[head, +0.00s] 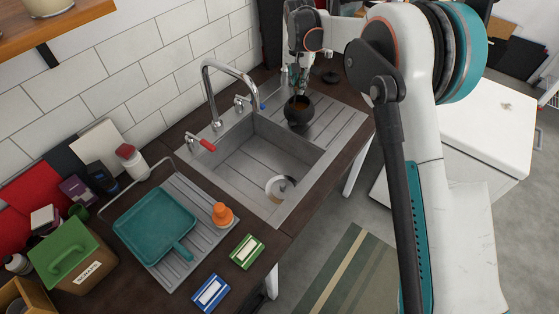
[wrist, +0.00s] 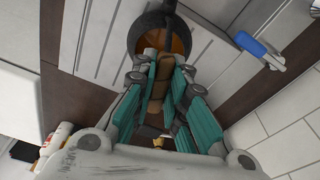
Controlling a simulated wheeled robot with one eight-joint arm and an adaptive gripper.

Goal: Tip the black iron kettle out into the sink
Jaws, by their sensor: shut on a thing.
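The black iron kettle (head: 298,112) is upright at the ribbed drainboard beyond the sink (head: 250,160) basin; I cannot tell if it touches the board. Its open top shows brown contents. In the wrist view, the kettle (wrist: 136,38) shows its dark rim and brown inside, with a brown handle grip (wrist: 161,72) between the teal-sided fingers. My gripper (wrist: 160,85) is shut on that handle, above the kettle. In the head view, my gripper (head: 299,84) is small and partly hidden.
A chrome faucet (head: 217,85) arches over the basin, with a red-tipped tap (head: 207,145) and a blue-tipped tap (head: 262,106). A white round dish (head: 280,187) lies in the basin's near right corner.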

